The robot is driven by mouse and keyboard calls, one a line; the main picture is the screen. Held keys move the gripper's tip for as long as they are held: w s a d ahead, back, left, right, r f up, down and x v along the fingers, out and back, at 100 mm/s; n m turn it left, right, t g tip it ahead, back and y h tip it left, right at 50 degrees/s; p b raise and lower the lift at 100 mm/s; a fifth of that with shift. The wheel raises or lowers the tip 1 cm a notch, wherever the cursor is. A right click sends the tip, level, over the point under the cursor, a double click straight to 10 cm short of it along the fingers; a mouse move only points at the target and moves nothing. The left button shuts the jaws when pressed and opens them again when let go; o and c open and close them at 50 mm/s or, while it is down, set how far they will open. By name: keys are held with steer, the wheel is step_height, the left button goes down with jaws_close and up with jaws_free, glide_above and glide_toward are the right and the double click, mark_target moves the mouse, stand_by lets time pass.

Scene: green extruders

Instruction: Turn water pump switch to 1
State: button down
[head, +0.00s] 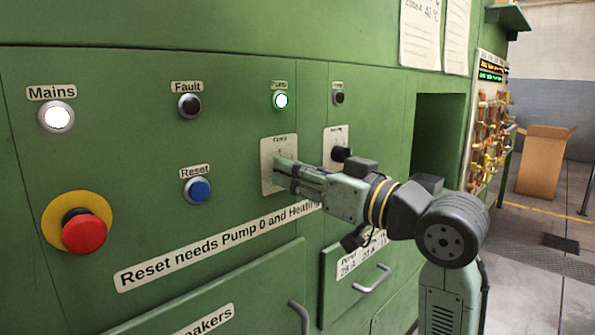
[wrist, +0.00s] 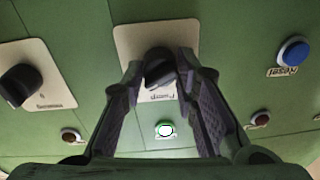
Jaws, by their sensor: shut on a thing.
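The water pump switch is a black rotary knob (wrist: 158,66) on a cream plate labelled Pump, which shows upside down in the wrist view. In the head view, the Pump plate (head: 279,149) is visible, but my gripper (head: 284,172) covers the knob. In the wrist view, my gripper (wrist: 160,80) has its two dark fingers on either side of the knob, shut on it. The knob looks tilted from the plate's edges. Its exact position mark cannot be read.
A second black switch (head: 340,154) is just right of my gripper. A lit green lamp (head: 281,101) is above the Pump plate. A blue Reset button (head: 198,189) and a red emergency button (head: 84,232) are to the left. Drawer handles (head: 371,280) stick out below.

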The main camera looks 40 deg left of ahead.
steer(key=shift+w+r, duration=0.1)
steer(key=shift+r, duration=0.05)
steer(key=c, duration=1.3)
jaws_free()
steer(key=d, duration=0.8)
steer(key=d+f, duration=0.1)
steer(key=d, duration=0.3)
steer(key=shift+s+f, duration=0.1)
steer(key=shift+s, duration=0.2)
